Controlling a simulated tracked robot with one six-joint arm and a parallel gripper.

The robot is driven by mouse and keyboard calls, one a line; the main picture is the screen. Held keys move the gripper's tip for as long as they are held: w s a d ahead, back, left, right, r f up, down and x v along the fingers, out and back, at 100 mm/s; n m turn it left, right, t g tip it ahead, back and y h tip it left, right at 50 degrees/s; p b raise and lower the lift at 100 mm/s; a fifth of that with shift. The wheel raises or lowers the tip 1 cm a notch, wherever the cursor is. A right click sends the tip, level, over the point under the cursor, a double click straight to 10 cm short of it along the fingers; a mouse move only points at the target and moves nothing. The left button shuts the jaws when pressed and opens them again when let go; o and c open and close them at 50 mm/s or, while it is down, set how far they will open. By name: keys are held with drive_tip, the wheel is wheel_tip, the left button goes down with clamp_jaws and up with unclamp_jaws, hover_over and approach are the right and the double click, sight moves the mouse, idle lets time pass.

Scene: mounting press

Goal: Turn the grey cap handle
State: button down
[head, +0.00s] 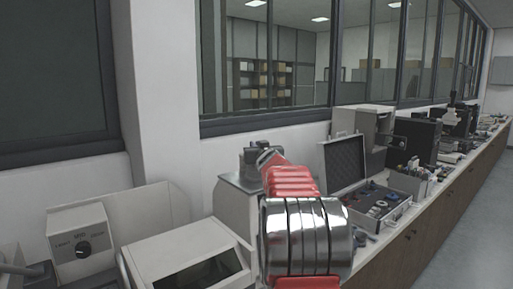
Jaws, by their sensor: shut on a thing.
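The mounting press (234,205) stands on the bench in the middle of the head view, a pale housing with a metal top. The grey cap handle (258,147) sits on top of it, dark grey and small in the picture. My gripper (267,156) is at the far end of my red and chrome arm, right at the cap handle, and is shut on it. My own arm hides the fingertips and the right side of the press top, so the exact grip cannot be made out.
An open case (386,212) with tools lies to the right. Windows and a wall pillar (165,90) rise behind. Floor shows at far right.

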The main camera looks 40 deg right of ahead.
drive_tip(key=shift+f+n+t+y, duration=0.1)
drive_tip(key=shift+n+t+y, duration=1)
drive_tip(key=shift+n+y, duration=0.85)
drive_tip(key=shift+d+n+y, duration=0.1)
drive_tip(key=shift+n+y, duration=0.15)
drive_tip(key=shift+y, duration=1)
drive_tip(key=shift+n+t+y, duration=0.3)
drive_tip(key=shift+n+y, duration=0.6)
drive_tip(key=shift+y, duration=0.5)
drive_tip(key=shift+n+y, duration=1.7)
drive_tip(key=shift+y, duration=1)
drive_tip(key=c, duration=1.8)
unclamp_jaws()
drive_tip(key=shift+c, duration=0.2)
drive_tip(key=shift+s, duration=0.1)
drive_tip(key=v, duration=1.3)
drive_tip(key=shift+s+r, duration=0.25)
drive_tip(key=shift+r, duration=0.15)
